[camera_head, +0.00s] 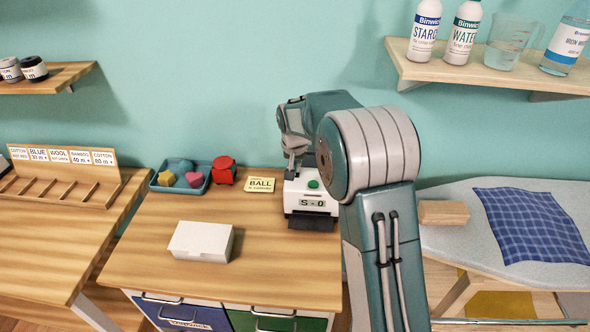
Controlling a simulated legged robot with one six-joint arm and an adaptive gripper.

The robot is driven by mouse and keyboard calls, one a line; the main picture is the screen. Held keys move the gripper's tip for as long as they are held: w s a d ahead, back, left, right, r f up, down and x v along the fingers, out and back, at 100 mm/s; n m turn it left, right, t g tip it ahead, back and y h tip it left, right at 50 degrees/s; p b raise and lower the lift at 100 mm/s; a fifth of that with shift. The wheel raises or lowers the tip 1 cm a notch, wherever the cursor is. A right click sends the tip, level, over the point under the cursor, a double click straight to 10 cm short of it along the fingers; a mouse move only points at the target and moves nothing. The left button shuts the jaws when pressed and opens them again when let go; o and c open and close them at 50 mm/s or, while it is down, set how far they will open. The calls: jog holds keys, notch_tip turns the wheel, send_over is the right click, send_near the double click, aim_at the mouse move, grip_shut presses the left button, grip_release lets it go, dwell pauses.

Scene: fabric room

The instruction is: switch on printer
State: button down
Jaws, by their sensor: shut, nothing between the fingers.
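The printer (301,192) is a small white box at the back right of the wooden cabinet top, with a round green button (313,184) on its top. Its front has a small display that seems to read "5-0" and a dark part below it. My gripper (291,171) is shut and empty, pointing down at the printer's back left, to the left of the green button. I cannot tell whether the fingertips touch the printer. My arm covers the area right of the printer.
A white box (202,241) lies on the cabinet top. Behind it are a blue tray (205,187) with coloured shapes, a red object (224,170) and a yellow "BALL" card (260,185). An ironing board (460,240) stands right, below a shelf (480,75) with bottles.

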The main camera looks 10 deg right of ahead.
jog(key=shift+w+r, duration=0.1)
jog(key=shift+w, duration=0.05)
jog(key=shift+r, duration=0.1)
jog(key=shift+d+r, duration=0.1)
jog(key=shift+r, duration=0.25)
jog(key=s+v, duration=0.2)
jog(key=v, duration=1)
jog(key=shift+a, duration=0.4)
jog(key=shift+a, duration=0.15)
